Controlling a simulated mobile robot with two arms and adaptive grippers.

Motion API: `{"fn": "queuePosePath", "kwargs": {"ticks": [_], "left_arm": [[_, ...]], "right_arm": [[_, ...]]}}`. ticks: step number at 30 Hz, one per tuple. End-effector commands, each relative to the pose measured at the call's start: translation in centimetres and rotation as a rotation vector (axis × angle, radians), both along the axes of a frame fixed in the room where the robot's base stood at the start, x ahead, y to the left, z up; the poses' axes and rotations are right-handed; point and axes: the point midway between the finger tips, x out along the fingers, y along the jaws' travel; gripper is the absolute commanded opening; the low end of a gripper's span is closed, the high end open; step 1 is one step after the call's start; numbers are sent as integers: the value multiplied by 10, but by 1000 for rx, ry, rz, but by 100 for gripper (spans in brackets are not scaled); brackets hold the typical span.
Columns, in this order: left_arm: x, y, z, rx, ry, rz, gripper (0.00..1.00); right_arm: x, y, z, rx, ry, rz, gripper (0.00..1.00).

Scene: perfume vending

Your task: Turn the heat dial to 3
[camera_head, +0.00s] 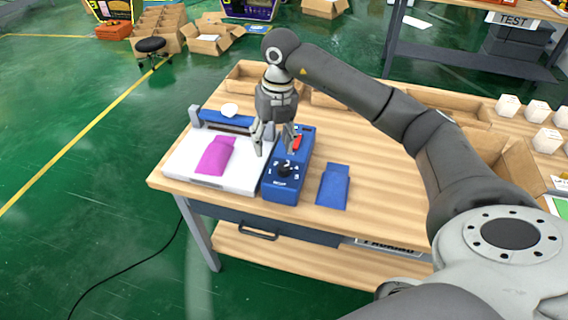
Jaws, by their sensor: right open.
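The heat dial (284,170) is a black round knob with white marks around it, on the sloped front of a blue control box (281,191). The box stands on the wooden table near its front edge. The number the dial points to is too small to tell. My right gripper (273,151) points down over the box, just behind and above the dial. Its fingers are spread and empty, one on the left side of the box and one on the right. I cannot tell whether a finger touches the box. My left gripper is not in view.
A white sealing machine (180,157) with a magenta pouch (216,156) stands directly left of the box. A blue pouch (334,184) lies to its right. A red switch (297,142) is behind the dial. Open cardboard boxes (505,160) and white hexagonal boxes (508,106) stand farther right.

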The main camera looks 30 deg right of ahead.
Motion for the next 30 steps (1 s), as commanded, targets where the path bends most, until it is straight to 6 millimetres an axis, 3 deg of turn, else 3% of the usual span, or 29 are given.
{"fn": "queuePosePath", "kwargs": {"ticks": [3,6,21,30], "left_arm": [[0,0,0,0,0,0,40],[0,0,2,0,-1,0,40],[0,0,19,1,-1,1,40],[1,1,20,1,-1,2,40]], "right_arm": [[-3,-25,7,-79,26,-47,54],[-4,-31,3,-100,36,-60,54],[-5,-30,-81,-97,36,-58,54],[-4,-29,-99,-95,33,-56,54]]}}
